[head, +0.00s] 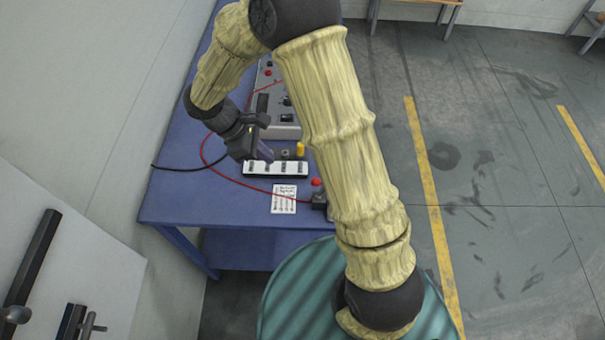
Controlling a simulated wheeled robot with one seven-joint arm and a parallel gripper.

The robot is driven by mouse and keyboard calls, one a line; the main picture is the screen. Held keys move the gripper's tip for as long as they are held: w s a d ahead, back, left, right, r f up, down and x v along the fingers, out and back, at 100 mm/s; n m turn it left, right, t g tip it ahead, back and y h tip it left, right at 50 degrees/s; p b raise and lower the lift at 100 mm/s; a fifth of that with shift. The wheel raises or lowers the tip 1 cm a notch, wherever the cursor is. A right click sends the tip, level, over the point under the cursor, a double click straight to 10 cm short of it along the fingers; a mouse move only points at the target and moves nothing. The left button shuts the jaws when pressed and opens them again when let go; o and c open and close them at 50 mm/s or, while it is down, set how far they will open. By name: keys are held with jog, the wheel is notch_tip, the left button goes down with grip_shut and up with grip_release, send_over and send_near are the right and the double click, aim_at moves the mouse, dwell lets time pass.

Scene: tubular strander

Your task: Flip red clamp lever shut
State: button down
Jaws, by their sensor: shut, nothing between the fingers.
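I cannot single out a red clamp lever in the head view. The red parts that show are a small round red knob (316,182) at the table's right edge and a thin red cable (238,182) across the table. My gripper (266,154) is shut and empty. It points down at the back edge of a white strip with dark fittings (276,170), left of the knob. Whether its tips touch the strip I cannot tell. The gripper hides part of the strip's surroundings.
The blue table (175,195) also carries a grey control panel (285,125), a yellow cylinder (300,149), a printed white card (284,198) and a black cable (180,168). A teal round surface (300,300) is in front. The table's front left is clear.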

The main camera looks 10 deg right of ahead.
jog(key=d+r+p+x, duration=0.1)
jog(key=p+x, duration=0.4)
jog(key=x, duration=0.8)
jog(key=shift+s+d+r, duration=0.25)
jog(key=shift+s+d, duration=0.05)
jog(key=shift+d, duration=0.35)
jog(key=shift+w, duration=0.15)
